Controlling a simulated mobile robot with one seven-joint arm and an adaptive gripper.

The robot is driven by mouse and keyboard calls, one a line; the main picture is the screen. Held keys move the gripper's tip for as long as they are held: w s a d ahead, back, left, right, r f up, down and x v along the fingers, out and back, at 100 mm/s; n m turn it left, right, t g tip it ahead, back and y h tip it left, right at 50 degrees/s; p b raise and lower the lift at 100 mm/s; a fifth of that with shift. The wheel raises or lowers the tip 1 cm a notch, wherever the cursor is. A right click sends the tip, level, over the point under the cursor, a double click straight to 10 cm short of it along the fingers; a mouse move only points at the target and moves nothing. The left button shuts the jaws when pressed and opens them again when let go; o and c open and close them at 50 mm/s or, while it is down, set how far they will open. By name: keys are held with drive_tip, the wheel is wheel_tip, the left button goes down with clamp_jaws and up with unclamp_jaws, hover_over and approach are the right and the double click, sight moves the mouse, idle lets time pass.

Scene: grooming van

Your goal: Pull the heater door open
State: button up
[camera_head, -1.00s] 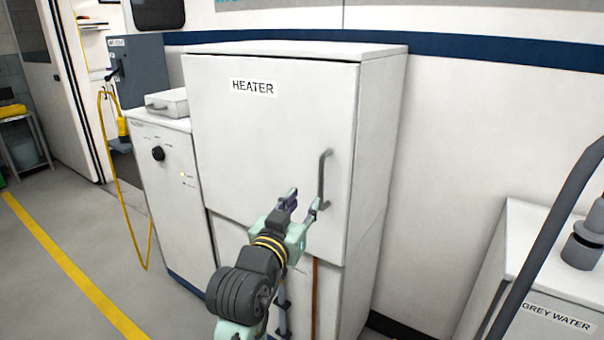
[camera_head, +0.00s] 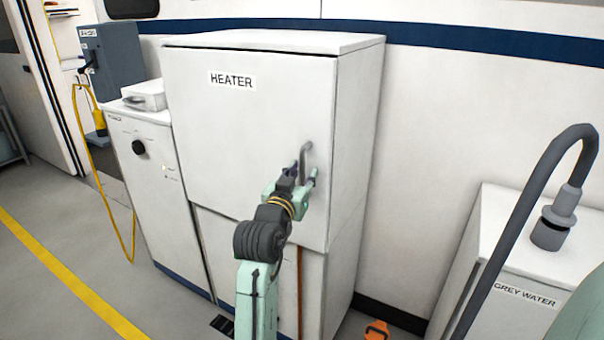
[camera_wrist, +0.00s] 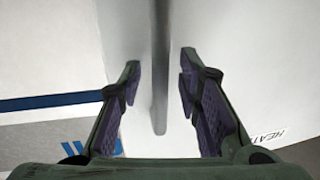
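The heater door (camera_head: 250,130) is a white panel labelled HEATER on a tall white cabinet, and it looks closed. Its grey vertical bar handle (camera_head: 306,155) is near the door's right edge. My gripper (camera_head: 304,174) is at the lower part of the handle. In the wrist view my gripper (camera_wrist: 158,85) is open, with a purple-padded finger on each side of the handle (camera_wrist: 160,70). Gaps show between the handle and both fingers in that view. The handle's lower part is partly hidden by my gripper in the head view.
A white cabinet with a black knob (camera_head: 138,147) stands left of the heater. A white GREY WATER box (camera_head: 500,270) with a grey curved hose (camera_head: 545,165) stands at the right. An orange item (camera_head: 377,331) lies on the floor between. Open floor (camera_head: 60,290) lies at the left.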

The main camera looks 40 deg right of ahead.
drive_tip(key=shift+c, duration=0.3)
clamp_jaws()
idle(0.6)
